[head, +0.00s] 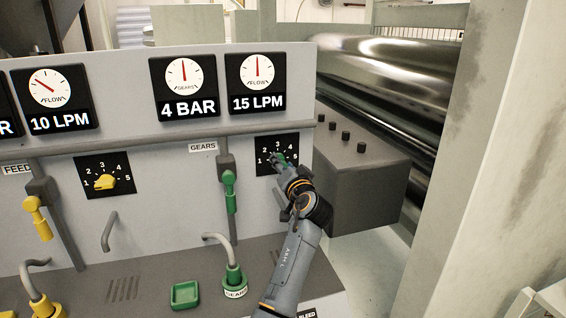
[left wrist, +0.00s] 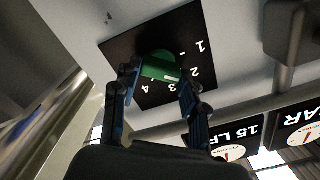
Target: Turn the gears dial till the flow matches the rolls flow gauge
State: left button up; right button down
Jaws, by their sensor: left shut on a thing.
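The gears dial (head: 280,157) is a green knob on a black plate marked 1 to 5, right of the GEARS label. My left gripper (head: 279,162) covers part of it. In the left wrist view, the green knob (left wrist: 158,68) sits between the two fingers of my left gripper (left wrist: 160,84), which is shut on it. Which number it points at is hard to tell. The flow gauge (head: 257,78) above it reads 15 LPM, its needle upright. No gauge labelled rolls is seen. My right gripper is not in view.
A GEARS gauge (head: 184,82) reads 4 BAR, and a flow gauge (head: 55,96) further left reads 10 LPM. A yellow dial (head: 104,181) is beside the FEED label. Green (head: 229,190) and yellow (head: 37,217) valve handles hang on pipes. A grey box (head: 360,170) juts out at right.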

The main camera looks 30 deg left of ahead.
pick_arm(q)
jog(key=shift+r+m, duration=0.1)
jog(key=shift+m, duration=0.5)
jog(key=o, duration=1.1)
jog(key=shift+o, duration=0.2)
jog(key=v, duration=0.7)
jog(key=shift+d, duration=0.15)
jog(key=shift+s, duration=0.15)
